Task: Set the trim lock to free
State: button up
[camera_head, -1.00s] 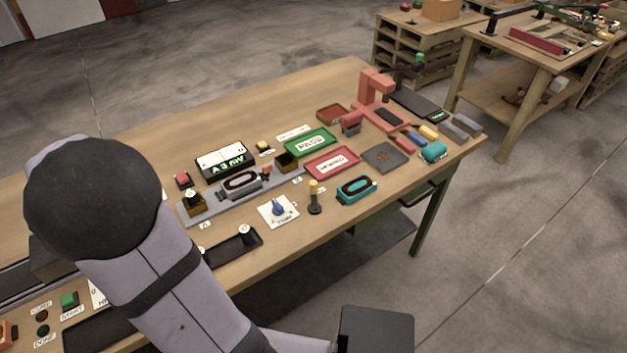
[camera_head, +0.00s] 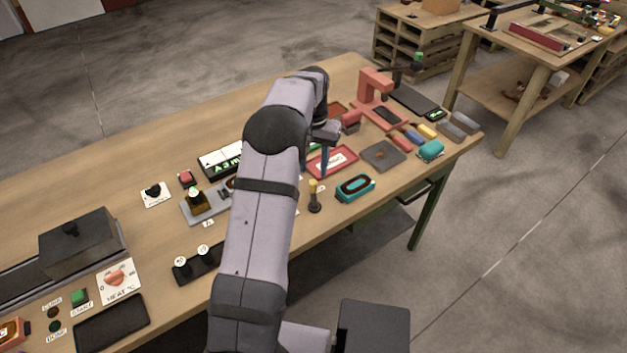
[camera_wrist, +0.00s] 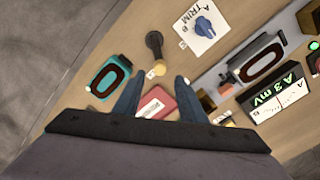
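A small lever with a black base and yellow tip (camera_head: 315,196) stands on the bench; no label naming it the trim lock is readable. It also shows in the wrist view (camera_wrist: 154,45). Left of it in the head view, my arm hides the white TRIM card (camera_wrist: 190,44), which shows in the wrist view with its blue knob (camera_wrist: 204,27) and the letters A and B. My gripper (camera_wrist: 158,82) is open and empty, fingers apart. In the head view my gripper (camera_head: 325,160) is above the bench near the red tray (camera_head: 338,167), beyond the lever.
A teal device (camera_head: 355,187) stands close to the right of the lever. A grey device on the rail (camera_wrist: 257,63) and a meter (camera_wrist: 277,98) lie to the right in the wrist view. Bare bench lies in front of the lever.

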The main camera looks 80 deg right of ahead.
aim_at(313, 181)
jog(key=shift+f+p, duration=1.35)
jog(key=shift+f, duration=2.3)
grip_shut()
